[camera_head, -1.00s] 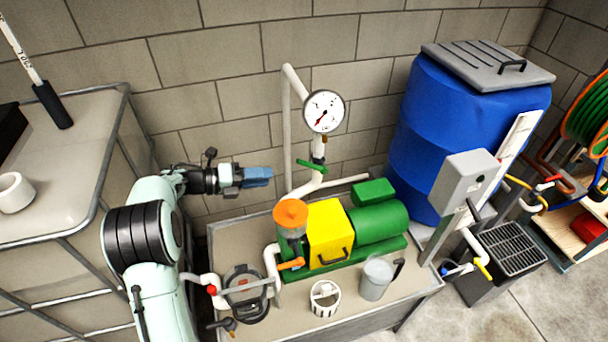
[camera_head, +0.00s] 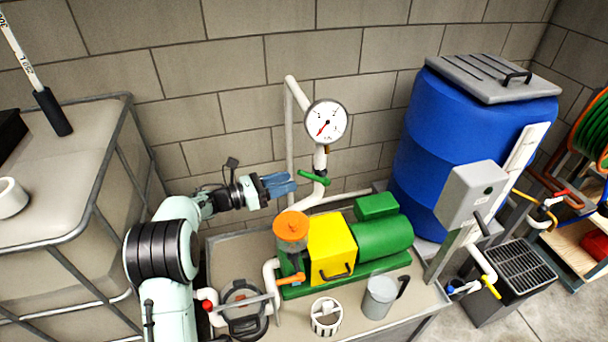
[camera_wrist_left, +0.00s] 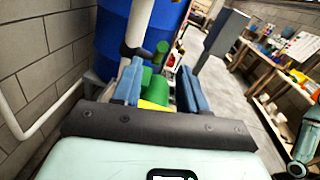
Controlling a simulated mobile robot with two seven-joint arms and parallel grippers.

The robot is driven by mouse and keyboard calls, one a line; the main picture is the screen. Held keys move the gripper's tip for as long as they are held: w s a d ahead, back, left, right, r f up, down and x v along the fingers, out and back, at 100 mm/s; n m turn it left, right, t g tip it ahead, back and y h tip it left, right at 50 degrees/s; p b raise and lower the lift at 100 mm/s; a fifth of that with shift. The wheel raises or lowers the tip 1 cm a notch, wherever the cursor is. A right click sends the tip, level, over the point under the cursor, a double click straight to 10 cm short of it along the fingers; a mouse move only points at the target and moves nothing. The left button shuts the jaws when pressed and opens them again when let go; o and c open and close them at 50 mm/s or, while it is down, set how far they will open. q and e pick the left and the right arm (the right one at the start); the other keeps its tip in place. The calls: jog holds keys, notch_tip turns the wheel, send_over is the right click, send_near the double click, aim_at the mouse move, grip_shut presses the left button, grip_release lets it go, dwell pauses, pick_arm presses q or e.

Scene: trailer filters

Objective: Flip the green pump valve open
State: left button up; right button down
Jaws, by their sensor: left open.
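The green pump valve handle (camera_head: 314,177) sits on the white pipe below the pressure gauge, above and behind the green and yellow pump (camera_head: 380,238). It lies slantwise across the pipe, its left end higher. My left gripper (camera_head: 291,184) is open, its blue fingers pointing right at the handle from close on its left. In the left wrist view the green handle (camera_wrist_left: 161,50) shows ahead, between and beyond the two blue fingers of the gripper (camera_wrist_left: 160,86). I see no contact, though the exact gap is hard to tell.
The pressure gauge (camera_head: 326,121) and a thin upright white pipe (camera_head: 289,140) stand close to the gripper. An orange-capped pump part (camera_head: 291,227) is below it. A blue barrel (camera_head: 425,140) stands right, and the block wall is behind.

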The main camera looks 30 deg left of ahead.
aim_at(314, 178)
pick_arm(q)
jog(key=p+x, duration=0.1)
jog(key=x, duration=0.5)
grip_shut()
